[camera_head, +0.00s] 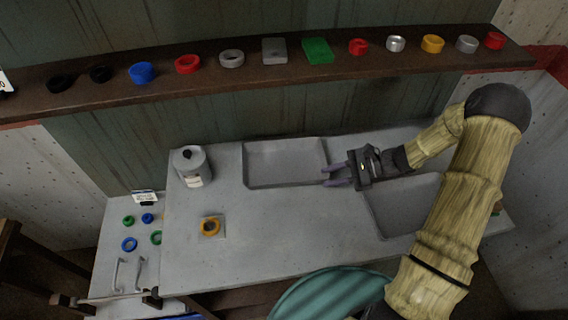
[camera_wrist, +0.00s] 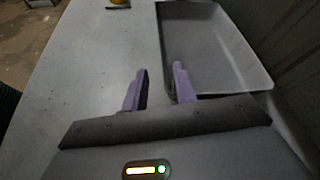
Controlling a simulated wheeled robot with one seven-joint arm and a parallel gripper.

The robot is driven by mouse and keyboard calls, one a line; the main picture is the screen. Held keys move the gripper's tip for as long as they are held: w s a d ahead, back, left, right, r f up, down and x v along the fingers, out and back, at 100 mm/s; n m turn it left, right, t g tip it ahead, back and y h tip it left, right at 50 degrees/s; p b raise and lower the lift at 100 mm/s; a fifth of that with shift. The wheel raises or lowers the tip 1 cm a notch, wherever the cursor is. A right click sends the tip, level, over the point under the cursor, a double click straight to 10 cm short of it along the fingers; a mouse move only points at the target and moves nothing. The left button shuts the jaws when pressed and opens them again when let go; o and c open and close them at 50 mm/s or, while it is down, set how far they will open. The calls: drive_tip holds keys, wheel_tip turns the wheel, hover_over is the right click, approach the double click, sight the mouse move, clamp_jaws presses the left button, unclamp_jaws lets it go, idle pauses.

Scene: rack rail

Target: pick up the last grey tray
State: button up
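One shallow grey tray (camera_head: 285,180) lies on the table left of my gripper. A second grey tray (camera_head: 376,212) lies to the right, partly hidden behind my arm. My gripper (camera_head: 326,176) is open, with its two purple fingers apart and nothing between them that I can make out. Its fingertips are at the right end of the left tray, near the front corner. In the wrist view, a grey tray (camera_wrist: 205,45) lies ahead and to the right. The right finger overlaps its near left corner and the left finger is outside it. I cannot tell whether they touch it.
A grey canister (camera_head: 192,168) stands at the table's back left. A yellow ring (camera_head: 210,226) sits on a small plate at the front. The wooden shelf (camera_head: 205,82) above holds several coloured rings and two blocks. The table between the ring and my gripper is clear.

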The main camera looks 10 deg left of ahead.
drive_tip(key=shift+s+a+f, duration=0.1)
drive_tip(key=shift+a+f, duration=0.15)
drive_tip(key=shift+a, duration=0.3)
drive_tip(key=shift+a+p, duration=0.4)
drive_tip(key=shift+a, duration=0.2)
drive_tip(key=p+x, duration=0.1)
drive_tip(key=x, duration=0.3)
drive_tip(key=shift+f, duration=0.1)
clamp_jaws()
